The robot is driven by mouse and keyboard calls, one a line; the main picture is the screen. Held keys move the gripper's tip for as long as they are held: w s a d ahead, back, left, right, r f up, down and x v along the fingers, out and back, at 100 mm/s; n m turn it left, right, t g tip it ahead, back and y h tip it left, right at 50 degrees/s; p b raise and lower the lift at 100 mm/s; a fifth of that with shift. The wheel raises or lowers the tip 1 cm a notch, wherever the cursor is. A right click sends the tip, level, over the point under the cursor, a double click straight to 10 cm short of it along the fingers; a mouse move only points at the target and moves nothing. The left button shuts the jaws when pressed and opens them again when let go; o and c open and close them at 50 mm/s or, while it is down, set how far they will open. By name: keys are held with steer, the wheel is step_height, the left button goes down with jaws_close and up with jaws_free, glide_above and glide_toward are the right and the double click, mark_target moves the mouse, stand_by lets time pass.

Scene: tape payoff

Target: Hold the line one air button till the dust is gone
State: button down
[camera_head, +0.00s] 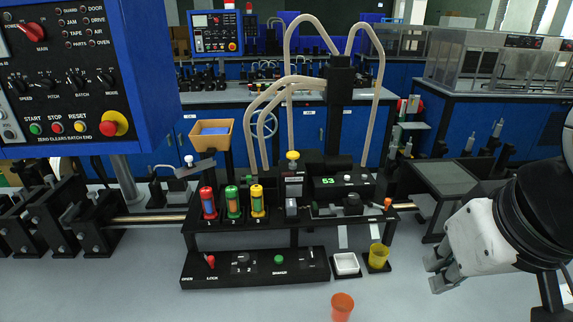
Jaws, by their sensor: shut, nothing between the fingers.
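My gripper (436,273) is at the right, its pale fingers pointing left and shut, with nothing seen in them. It is apart from the black bench fixture (220,226). On that fixture stand a red canister (208,203), a green canister (232,202) and a yellow canister (257,201), marked 1, 2 and 3. Behind them a yellow-topped post (292,156) rises beside pale hoses. A low black control box (225,278) in front carries a red lever (211,261), a selector knob (242,259) and a green button (279,259). I cannot tell which is the air button, and dust is too small to see.
A blue control panel (70,80) hangs at upper left.

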steer(key=w+r+n+p, duration=0.2)
steer(key=w+r+n, duration=0.15)
steer(key=w, duration=0.75)
steer(key=n+t+y+p, duration=0.2)
steer(key=n+t+p, duration=0.2)
steer(key=n, duration=0.5)
glide_above(363, 177)
step_height(363, 177, down, 8)
steer(key=shift+r, duration=0.2)
steer(key=shift+w+m, duration=0.1)
steer(key=shift+m, duration=0.15)
steer(key=shift+f+b, duration=0.6)
steer(key=shift+f, duration=3.8)
steer(key=shift+f, duration=0.1)
